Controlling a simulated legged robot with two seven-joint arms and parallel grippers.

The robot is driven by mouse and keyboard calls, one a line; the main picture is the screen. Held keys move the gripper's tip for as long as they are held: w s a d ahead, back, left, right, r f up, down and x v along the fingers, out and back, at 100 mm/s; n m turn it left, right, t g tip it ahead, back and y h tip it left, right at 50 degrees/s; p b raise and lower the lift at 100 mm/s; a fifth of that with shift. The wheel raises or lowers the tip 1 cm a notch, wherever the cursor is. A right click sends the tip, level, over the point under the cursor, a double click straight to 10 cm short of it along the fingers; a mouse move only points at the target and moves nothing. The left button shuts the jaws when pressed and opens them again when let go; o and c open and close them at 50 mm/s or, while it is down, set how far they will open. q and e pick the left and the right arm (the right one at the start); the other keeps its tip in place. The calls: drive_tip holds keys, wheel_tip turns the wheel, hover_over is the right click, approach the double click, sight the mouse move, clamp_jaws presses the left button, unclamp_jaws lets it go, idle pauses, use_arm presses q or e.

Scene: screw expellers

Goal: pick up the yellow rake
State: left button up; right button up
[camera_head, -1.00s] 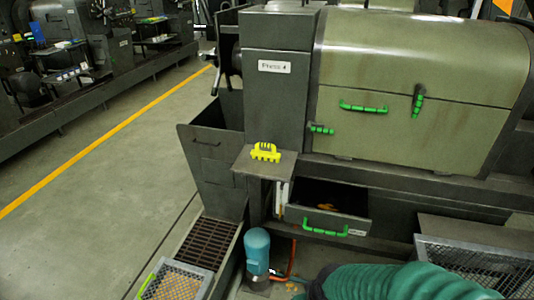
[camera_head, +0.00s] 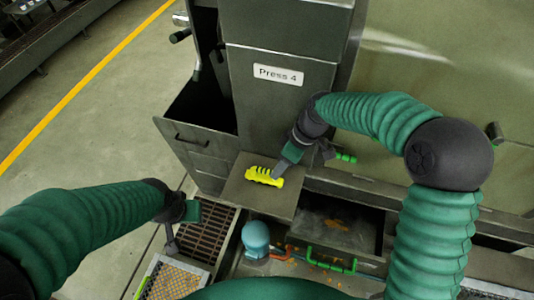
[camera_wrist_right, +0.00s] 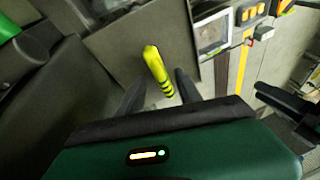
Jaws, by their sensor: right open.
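The yellow rake (camera_head: 264,176) lies on a small grey shelf (camera_head: 262,201) at the front of the press, its short teeth showing along its upper side. My right gripper (camera_head: 281,169) is at the rake's right end, reaching down from the upper right. In the right wrist view the open fingers (camera_wrist_right: 160,76) stand on either side of the yellow rake (camera_wrist_right: 156,65), with gaps beside it; contact is not visible. My left gripper (camera_head: 172,245) hangs low at the left, over the floor grating, away from the rake; its jaw opening is unclear.
An open drawer with a green handle (camera_head: 331,260) is below and right of the shelf. A mesh tray (camera_head: 170,283) is at the lower left.

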sight(267, 170)
drive_tip(key=shift+n+y, duration=0.4)
drive_tip(key=shift+n, duration=0.4)
drive_tip(key=a, duration=0.1)
drive_tip(key=a+f+p, duration=0.1)
drive_tip(key=a, duration=0.1)
drive_tip(key=shift+w+a+f, duration=0.25)
drive_tip(key=shift+w+a, duration=0.05)
drive_tip(key=shift+a, duration=0.05)
drive_tip(key=f, duration=0.2)
drive_tip(key=shift+w+a+f+p, duration=0.2)
drive_tip(key=shift+a+f+p, duration=0.15)
drive_tip(key=shift+f+p, duration=0.05)
drive_tip(key=shift+w+a+f, duration=0.15)
drive_tip(key=shift+w+f, duration=0.05)
drive_tip(key=shift+f, duration=0.1)
drive_tip(key=shift+a, duration=0.1)
drive_tip(key=shift+c, duration=0.2)
drive_tip(key=shift+s+a+r, duration=0.1)
drive_tip(key=shift+s+r, duration=0.1)
drive_tip(key=shift+s, duration=0.05)
drive_tip(key=c, duration=0.5)
clamp_jaws()
use_arm(q)
drive_tip(key=v, duration=0.3)
drive_tip(key=shift+r, duration=0.25)
use_arm(e)
drive_tip(key=shift+w+f, duration=0.1)
